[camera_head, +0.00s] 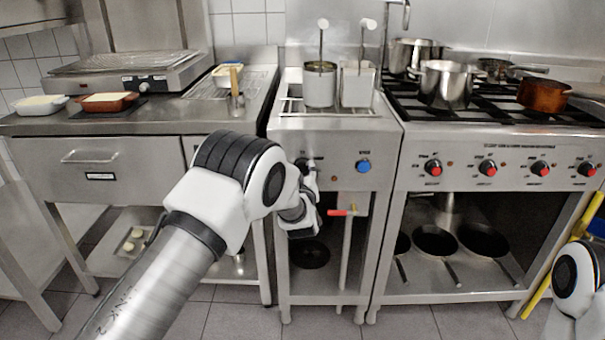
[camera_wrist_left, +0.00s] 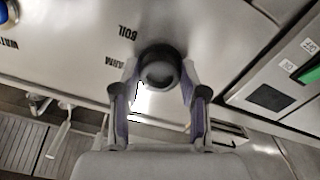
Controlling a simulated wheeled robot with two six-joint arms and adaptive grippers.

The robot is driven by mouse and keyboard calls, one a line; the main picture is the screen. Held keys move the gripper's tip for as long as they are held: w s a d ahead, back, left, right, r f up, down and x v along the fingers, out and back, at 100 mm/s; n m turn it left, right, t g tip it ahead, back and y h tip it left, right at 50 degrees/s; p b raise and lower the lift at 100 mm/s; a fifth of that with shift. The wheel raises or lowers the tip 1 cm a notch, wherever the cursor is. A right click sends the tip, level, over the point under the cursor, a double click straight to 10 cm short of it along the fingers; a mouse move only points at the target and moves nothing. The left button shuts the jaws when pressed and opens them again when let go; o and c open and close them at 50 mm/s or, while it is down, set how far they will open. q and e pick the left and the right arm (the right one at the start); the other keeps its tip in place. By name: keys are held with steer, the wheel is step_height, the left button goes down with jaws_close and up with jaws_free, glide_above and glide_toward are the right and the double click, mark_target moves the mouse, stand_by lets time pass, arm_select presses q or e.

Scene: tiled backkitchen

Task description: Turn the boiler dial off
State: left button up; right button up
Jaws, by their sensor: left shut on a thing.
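The boiler dial (camera_wrist_left: 158,69) is a dark round knob on the steel front of the boiler unit (camera_head: 340,130). In the left wrist view the words BOIL and WARM are printed beside it. My left gripper (camera_wrist_left: 161,76) is shut on the dial, one finger on each side. In the head view my left gripper (camera_head: 311,172) is at the panel's left part and mostly covers the dial. I cannot tell which setting the dial points to. Only a part of my right arm shows at the right edge; its gripper is out of view.
A blue knob (camera_head: 363,166) sits right of the dial. Below it is a red-handled tap (camera_head: 342,212). The stove (camera_head: 500,150) with red knobs stands to the right, a steel counter (camera_head: 95,125) to the left. Two baskets (camera_head: 357,84) stand on the boiler.

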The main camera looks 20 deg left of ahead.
arm_select(q)
steer(key=n+b, duration=0.1)
steer(key=n, duration=0.5)
steer(key=shift+n, duration=0.4)
stand_by(0.3)
steer(key=o, duration=1.1)
steer(key=shift+o, duration=0.2)
steer(key=v, duration=1.2)
